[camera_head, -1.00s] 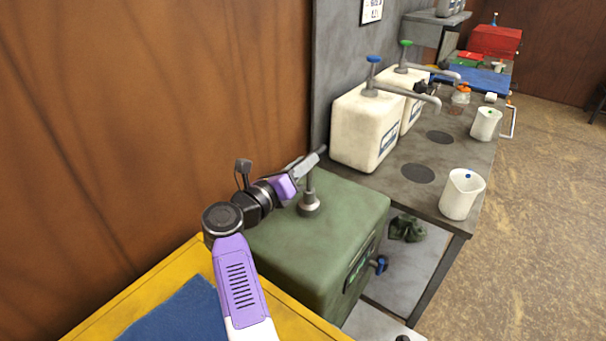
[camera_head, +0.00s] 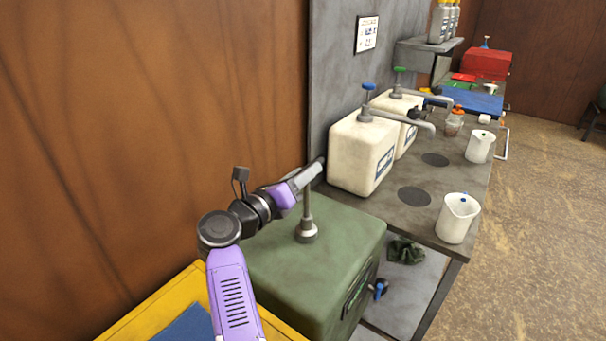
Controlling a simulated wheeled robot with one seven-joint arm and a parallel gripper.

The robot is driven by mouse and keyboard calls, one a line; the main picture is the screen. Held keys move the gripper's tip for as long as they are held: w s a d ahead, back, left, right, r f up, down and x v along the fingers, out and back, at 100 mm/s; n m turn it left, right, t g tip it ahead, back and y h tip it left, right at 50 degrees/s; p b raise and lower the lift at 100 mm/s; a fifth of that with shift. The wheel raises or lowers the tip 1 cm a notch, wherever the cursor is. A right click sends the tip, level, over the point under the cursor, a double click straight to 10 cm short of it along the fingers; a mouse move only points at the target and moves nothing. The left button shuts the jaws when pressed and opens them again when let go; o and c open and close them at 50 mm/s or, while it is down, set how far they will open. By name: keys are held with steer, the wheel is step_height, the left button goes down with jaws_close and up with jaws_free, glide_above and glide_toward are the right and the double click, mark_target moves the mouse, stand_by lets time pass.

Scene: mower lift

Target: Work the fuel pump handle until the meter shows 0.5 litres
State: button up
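The fuel pump stands on a green tank (camera_head: 318,265); its grey post (camera_head: 307,215) rises from a collar on the tank top. My gripper (camera_head: 308,177) is at the top of this post, reaching in from the left. A grey bar there runs up to the right with a dark end. I cannot tell where my fingers end and the pump handle begins, nor whether the fingers are shut on it. A dark panel (camera_head: 356,290), possibly the meter, is on the tank's right face, seen too edge-on to read. A blue-handled tap (camera_head: 379,289) sticks out beside it.
A grey bench (camera_head: 425,205) behind the tank holds two cream canisters with blue and green pump tops (camera_head: 362,155), and white jugs (camera_head: 457,218). A brown wall (camera_head: 150,120) is close on the left. A yellow surface (camera_head: 150,310) lies in front. Open floor (camera_head: 530,250) is right.

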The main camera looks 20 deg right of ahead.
steer(key=shift+a, duration=0.1)
steer(key=shift+s+a+f, duration=0.1)
steer(key=shift+s+a, duration=0.15)
steer(key=shift+a, duration=0.25)
steer(key=b+v, duration=0.2)
steer(key=v, duration=0.4)
steer(key=shift+s+a, duration=0.2)
steer(key=shift+s, duration=0.1)
